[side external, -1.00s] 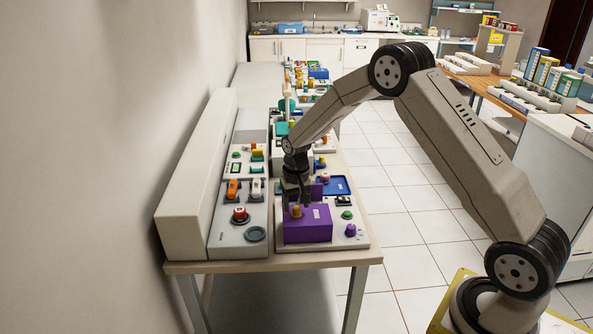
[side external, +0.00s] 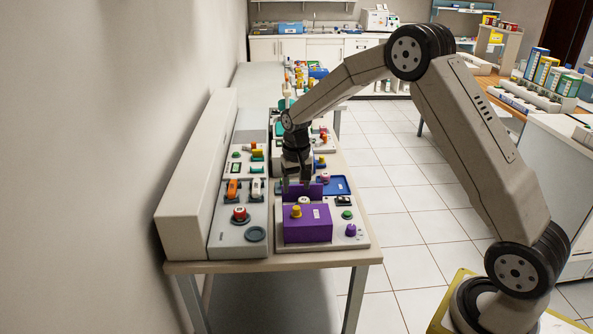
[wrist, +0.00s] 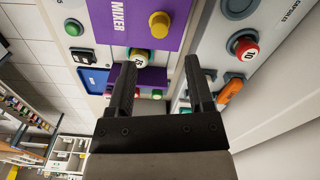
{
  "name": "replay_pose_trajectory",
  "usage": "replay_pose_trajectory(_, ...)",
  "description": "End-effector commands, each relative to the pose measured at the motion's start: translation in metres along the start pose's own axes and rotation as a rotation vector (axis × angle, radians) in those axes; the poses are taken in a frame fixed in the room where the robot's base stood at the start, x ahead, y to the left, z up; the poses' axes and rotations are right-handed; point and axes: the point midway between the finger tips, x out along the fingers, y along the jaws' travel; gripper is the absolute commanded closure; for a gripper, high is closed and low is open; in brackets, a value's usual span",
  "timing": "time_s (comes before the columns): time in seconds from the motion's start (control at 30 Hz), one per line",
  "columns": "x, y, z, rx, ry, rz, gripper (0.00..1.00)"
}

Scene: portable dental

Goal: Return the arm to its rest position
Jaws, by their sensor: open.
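My gripper (side external: 298,188) is above the nearer end of the long bench, over the back part of a purple mixer box (side external: 307,230). In the wrist view my gripper (wrist: 158,70) shows two dark fingers spread apart with nothing held between them. Beyond the fingers is a round white dial marked 15 (wrist: 139,59). The purple box with the word MIXER (wrist: 120,22) and its yellow knob (wrist: 159,24) lie ahead of the fingertips. I cannot tell the exact height of the fingers above the panel.
A grey panel with a red button (side external: 240,215), an orange switch (side external: 232,188) and a round recess stands left of the mixer. A long pale housing (side external: 195,175) runs along the wall. The tiled floor (side external: 400,210) right of the bench is clear.

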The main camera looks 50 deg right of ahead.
Motion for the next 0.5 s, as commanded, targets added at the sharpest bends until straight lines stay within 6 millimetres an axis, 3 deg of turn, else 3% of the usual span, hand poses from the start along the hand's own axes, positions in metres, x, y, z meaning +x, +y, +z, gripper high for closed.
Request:
replay_pose_trajectory(0.27,-0.008,-0.003,0.022,-0.056,0.022,-0.008,0.33)
replay_pose_trajectory(0.5,-0.021,-0.004,0.070,-0.168,0.071,-0.023,0.33)
